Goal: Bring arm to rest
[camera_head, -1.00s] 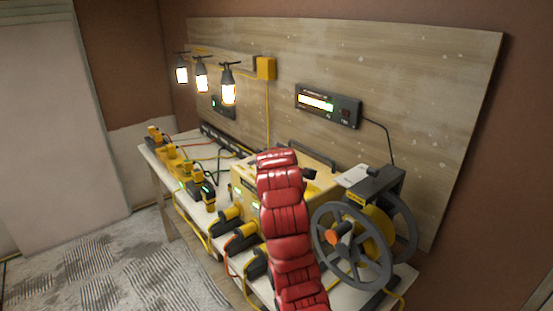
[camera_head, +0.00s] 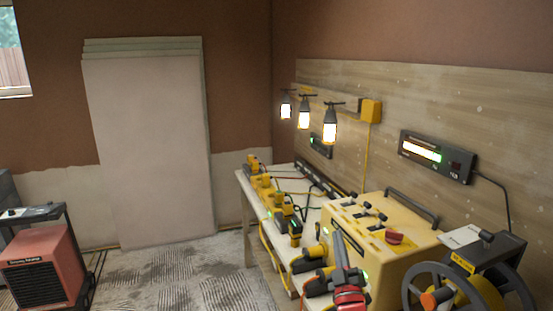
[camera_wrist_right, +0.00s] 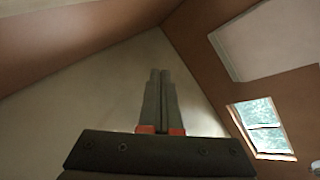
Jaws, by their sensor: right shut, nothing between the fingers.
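My right gripper (camera_head: 338,238) shows at the lower middle of the head view. Its grey fingers point up in the picture, with red parts of my arm below them at the bottom edge. In the right wrist view the two fingers (camera_wrist_right: 160,76) lie side by side, shut and empty, pointing up toward the sloped ceiling. In the head view the gripper overlaps the front of the yellow case (camera_head: 388,238) on the workbench; whether they touch I cannot tell. My left gripper is not in view.
Yellow-and-black tools (camera_head: 265,190) line the bench (camera_head: 243,183). A cable reel (camera_head: 470,292) stands at lower right. Hanging lamps (camera_head: 304,112) and a lit display (camera_head: 437,155) are at the board. A red heater (camera_head: 42,266) stands left; textured floor (camera_head: 190,272) between is open.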

